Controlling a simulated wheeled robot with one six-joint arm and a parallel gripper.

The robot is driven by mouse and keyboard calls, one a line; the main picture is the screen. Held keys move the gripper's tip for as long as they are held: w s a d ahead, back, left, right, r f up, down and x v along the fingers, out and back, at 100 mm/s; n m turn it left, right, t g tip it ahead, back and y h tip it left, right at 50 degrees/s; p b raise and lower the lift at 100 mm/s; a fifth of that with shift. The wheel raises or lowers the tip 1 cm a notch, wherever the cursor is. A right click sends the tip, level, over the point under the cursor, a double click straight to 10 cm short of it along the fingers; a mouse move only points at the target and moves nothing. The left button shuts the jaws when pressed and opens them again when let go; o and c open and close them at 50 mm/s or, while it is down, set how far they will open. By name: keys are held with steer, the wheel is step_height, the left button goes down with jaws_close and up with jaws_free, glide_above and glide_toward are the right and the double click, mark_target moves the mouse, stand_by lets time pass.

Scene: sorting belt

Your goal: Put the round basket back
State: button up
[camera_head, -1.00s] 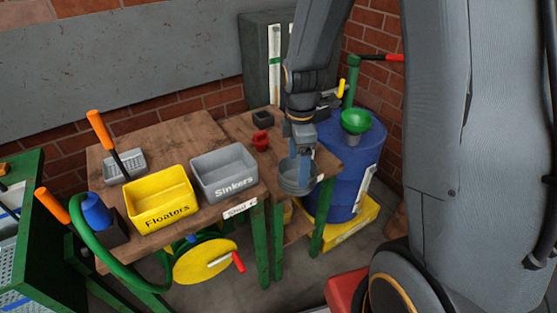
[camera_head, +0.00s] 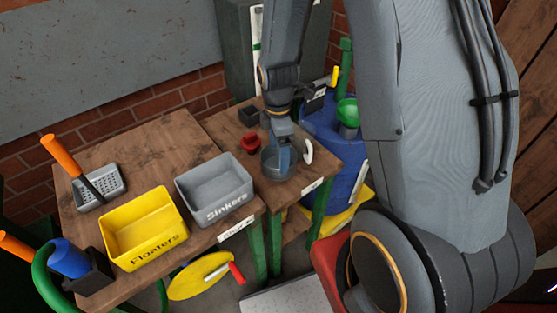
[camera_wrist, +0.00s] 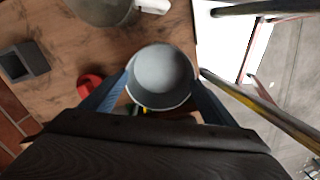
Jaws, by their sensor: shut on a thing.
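The round basket is grey (camera_wrist: 160,78) and sits between my two fingers in the wrist view, its round, pale inside facing the camera. In the head view the grey basket (camera_head: 273,166) hangs below my gripper (camera_head: 284,158), over the right part of the wooden table (camera_head: 225,125), near its front edge. My gripper is shut on it. A blue finger covers part of the basket in the head view. I cannot tell whether its base touches the table.
A red object (camera_head: 251,143) and small black box (camera_head: 249,116) stand left of and behind the basket. A white-handled round container (camera_wrist: 100,8) is close by. Grey Sinkers bin (camera_head: 214,189) and yellow Floaters bin (camera_head: 143,229) stand left. A blue barrel (camera_head: 340,185) is right.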

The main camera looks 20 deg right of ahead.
mark_target(278, 162)
steer(key=shift+f+p, duration=0.55)
steer(key=shift+f, duration=1.7)
steer(key=shift+f, duration=0.2)
steer(key=o, duration=1.4)
steer(key=shift+r, duration=0.1)
step_height(278, 162, up, 12)
steer(key=b, duration=0.3)
steer(key=shift+s+r+m+t, duration=0.3)
steer(key=shift+s+r+m, duration=0.9)
steer(key=shift+m, duration=1.65)
steer(key=shift+s+r+m+t, duration=0.3)
steer(key=shift+s+r+m, duration=0.25)
steer(key=shift+s+m, duration=1.9)
steer(key=shift+s+r+m+t, duration=0.3)
steer(key=shift+s+r+m, duration=0.65)
steer(key=shift+m, duration=2.35)
steer(key=shift+s+f, duration=0.1)
steer(key=shift+f, duration=0.05)
